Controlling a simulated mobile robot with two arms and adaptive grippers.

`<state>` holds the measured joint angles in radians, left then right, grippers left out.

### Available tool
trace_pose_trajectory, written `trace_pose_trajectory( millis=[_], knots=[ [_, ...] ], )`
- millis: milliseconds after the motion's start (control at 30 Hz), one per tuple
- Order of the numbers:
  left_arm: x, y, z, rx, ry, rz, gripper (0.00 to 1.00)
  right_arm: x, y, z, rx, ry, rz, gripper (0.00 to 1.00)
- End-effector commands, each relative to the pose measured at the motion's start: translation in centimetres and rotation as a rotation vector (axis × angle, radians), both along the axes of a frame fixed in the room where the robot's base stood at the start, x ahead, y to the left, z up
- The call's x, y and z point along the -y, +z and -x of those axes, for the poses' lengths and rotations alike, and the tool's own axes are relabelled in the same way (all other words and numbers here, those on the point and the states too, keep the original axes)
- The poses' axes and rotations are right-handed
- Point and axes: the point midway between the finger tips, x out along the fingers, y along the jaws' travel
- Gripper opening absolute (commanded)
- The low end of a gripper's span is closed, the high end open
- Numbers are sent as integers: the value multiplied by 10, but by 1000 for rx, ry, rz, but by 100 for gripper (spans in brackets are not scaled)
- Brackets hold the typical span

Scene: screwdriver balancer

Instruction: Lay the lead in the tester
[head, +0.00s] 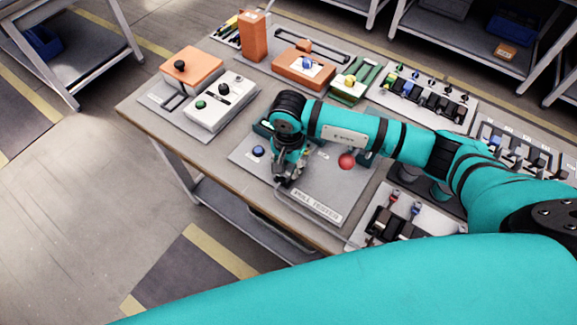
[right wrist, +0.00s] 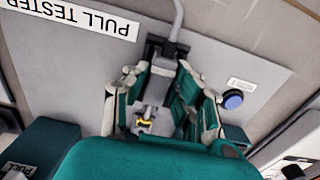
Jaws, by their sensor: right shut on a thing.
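The pull tester is a grey plate (head: 322,197) on the bench, with a blue button (head: 258,152) and a red ball knob (head: 347,161). My right gripper (head: 284,178) is low over its left part. In the right wrist view its fingers (right wrist: 163,105) are either side of a grey lead (right wrist: 179,20), shut on its end. The cable runs away past a dark bracket on the plate; I cannot tell whether it lies in the bracket. A small gold-coloured part (right wrist: 146,122) shows between the fingers. The blue button (right wrist: 233,101) is beside the gripper. My left gripper is out of view.
An orange-topped box (head: 192,66) and a white control box (head: 222,105) stand left of the tester. An orange block fixture (head: 304,72) and a rack of connectors (head: 425,97) are behind. A plate with dark blocks (head: 385,222) is at right. The bench's front edge is close.

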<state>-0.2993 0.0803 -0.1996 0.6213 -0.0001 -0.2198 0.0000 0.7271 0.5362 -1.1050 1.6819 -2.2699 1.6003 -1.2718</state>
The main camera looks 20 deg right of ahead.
Motion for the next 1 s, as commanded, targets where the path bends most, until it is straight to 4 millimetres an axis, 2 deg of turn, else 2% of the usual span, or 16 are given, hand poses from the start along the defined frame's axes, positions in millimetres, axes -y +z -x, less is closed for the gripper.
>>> trace_pose_trajectory(
  millis=[33,67,233,500,633,767,1000],
  knots=[
    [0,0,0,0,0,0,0,0,0,0,0,0,0,0],
    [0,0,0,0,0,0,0,0,0,0,0,0,0,27],
    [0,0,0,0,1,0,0,0,0,0,0,0,0,49],
    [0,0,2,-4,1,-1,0,0,0,0,0,0,0,50],
    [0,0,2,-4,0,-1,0,0,9,-1,1,0,0,50],
    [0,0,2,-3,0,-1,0,0,32,-1,4,1,1,50],
    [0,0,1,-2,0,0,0,0,84,-1,4,1,1,50]
  ],
)
